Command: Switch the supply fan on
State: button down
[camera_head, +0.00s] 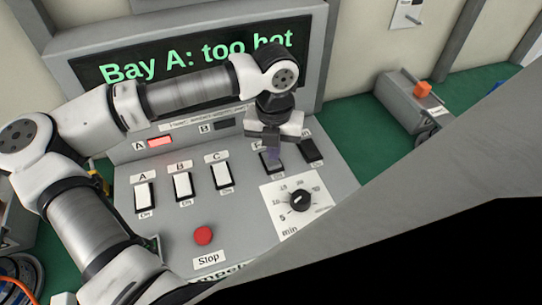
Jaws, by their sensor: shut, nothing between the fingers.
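A sloped grey control panel (160,225) fills the middle of the view. White rocker switches A (144,196), B (183,186) and C (222,175) stand in a row on it. To their right are two dark switches, one (266,167) under my gripper and one (313,151) beside it. My gripper (273,152) is shut and empty, pointing down just above the nearer dark switch and partly covering it. I cannot tell whether it touches. The labels above the dark switches are largely hidden, so I cannot read which one is the supply fan.
A display (190,60) reads "Bay A: too hot". Lamp A (160,141) glows red; lamp B (228,124) is dark. A dial (300,200) and a red Stop button (203,235) sit lower on the panel. A grey box (405,103) with an orange block stands at right.

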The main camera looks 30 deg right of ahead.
jog(key=shift+f+b, duration=0.95)
jog(key=shift+b, duration=0.15)
dwell(0.5)
jog(key=shift+r+p, duration=1.4)
jog(key=shift+r, duration=2.15)
jog(key=shift+f, duration=0.1)
